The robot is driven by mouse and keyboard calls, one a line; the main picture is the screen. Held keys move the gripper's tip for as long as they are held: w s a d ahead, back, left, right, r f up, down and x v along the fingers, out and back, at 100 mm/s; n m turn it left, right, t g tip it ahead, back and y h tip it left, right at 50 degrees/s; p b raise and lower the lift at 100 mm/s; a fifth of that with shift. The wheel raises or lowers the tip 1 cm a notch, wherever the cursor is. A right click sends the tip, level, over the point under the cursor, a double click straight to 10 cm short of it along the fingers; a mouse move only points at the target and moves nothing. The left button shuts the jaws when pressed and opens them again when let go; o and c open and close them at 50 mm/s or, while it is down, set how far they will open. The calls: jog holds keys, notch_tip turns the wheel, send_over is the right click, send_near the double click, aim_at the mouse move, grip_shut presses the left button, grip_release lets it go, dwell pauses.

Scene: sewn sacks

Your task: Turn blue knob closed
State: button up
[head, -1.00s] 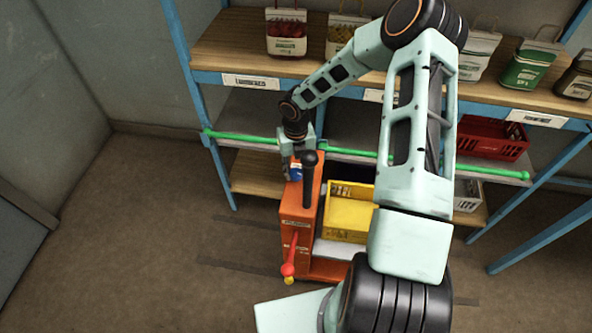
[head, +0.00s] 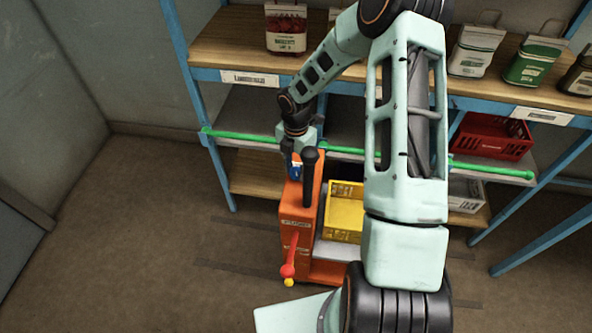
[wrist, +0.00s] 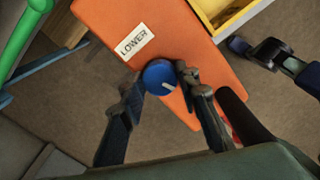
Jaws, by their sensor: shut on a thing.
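The blue knob (wrist: 160,76) sits on the orange panel of the cart (head: 293,238), just below a label reading "LOWER". It has a white pointer mark toward its lower right in the wrist view. In the head view a small part of the blue knob (head: 295,169) shows beneath my wrist. My gripper (wrist: 161,85) reaches down over the knob, with one dark finger on each side, and is shut on it. In the head view my gripper (head: 290,158) is at the top of the orange cart and partly hidden by my arm and the cart's black post.
A black post (head: 309,178) rises close beside my gripper. A red lever (head: 290,257) with a yellow tip is on the cart's near face. A yellow crate (head: 345,212) stands on the cart. A green rail (head: 240,136) runs along the shelf behind. Floor to the left is clear.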

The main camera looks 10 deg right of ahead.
aim_at(296, 171)
jog(key=shift+m+b, duration=0.55)
jog(key=shift+m, duration=1.35)
jog(key=o, duration=1.2)
jog(key=shift+c, duration=0.2)
notch_tip(296, 171, up, 12)
